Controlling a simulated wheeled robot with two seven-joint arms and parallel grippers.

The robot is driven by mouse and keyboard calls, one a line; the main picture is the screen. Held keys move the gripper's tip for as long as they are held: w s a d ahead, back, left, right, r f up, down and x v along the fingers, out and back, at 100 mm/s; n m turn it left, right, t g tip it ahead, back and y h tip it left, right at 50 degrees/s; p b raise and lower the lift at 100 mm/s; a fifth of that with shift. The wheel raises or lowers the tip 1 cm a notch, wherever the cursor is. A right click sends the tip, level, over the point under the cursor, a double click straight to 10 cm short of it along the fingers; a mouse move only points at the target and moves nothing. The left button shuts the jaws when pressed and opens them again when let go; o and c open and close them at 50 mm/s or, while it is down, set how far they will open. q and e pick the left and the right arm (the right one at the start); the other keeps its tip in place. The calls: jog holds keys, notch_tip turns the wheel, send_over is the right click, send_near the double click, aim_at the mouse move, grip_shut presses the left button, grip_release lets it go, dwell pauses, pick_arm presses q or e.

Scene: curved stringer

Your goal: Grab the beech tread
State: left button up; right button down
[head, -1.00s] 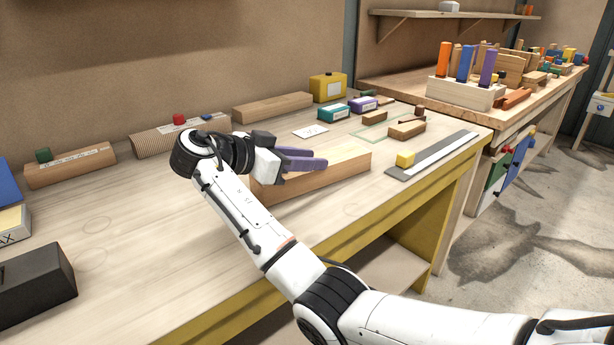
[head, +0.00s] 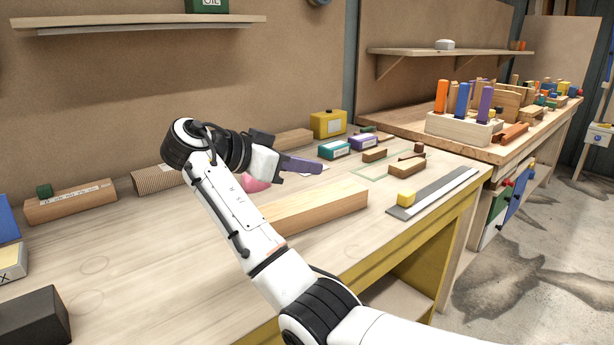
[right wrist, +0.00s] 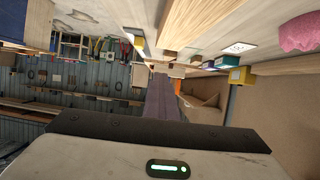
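Small brown wooden blocks lie on the workbench right of centre in the head view: one (head: 374,155) by the teal and purple boxes, a longer one (head: 407,166) nearer the front, and a small one (head: 418,148) beside it. I cannot tell which, if any, is the beech tread. A long pale wooden beam (head: 318,210) lies nearer the front edge. My right gripper (head: 312,166), with purple fingers, is above the bench behind the beam, left of the small blocks. In the right wrist view its fingers (right wrist: 165,92) lie together with nothing between them. My left gripper is out of view.
A steel rule (head: 440,188) with a yellow block (head: 406,198) lies at the bench's right end. Teal (head: 334,149), purple (head: 363,143) and yellow (head: 328,124) boxes stand behind. A pink cloth (right wrist: 300,32) lies near the gripper.

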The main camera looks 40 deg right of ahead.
jog(key=c, duration=2.5)
grip_release()
jog(key=o, duration=2)
jog(key=shift+r, duration=0.1)
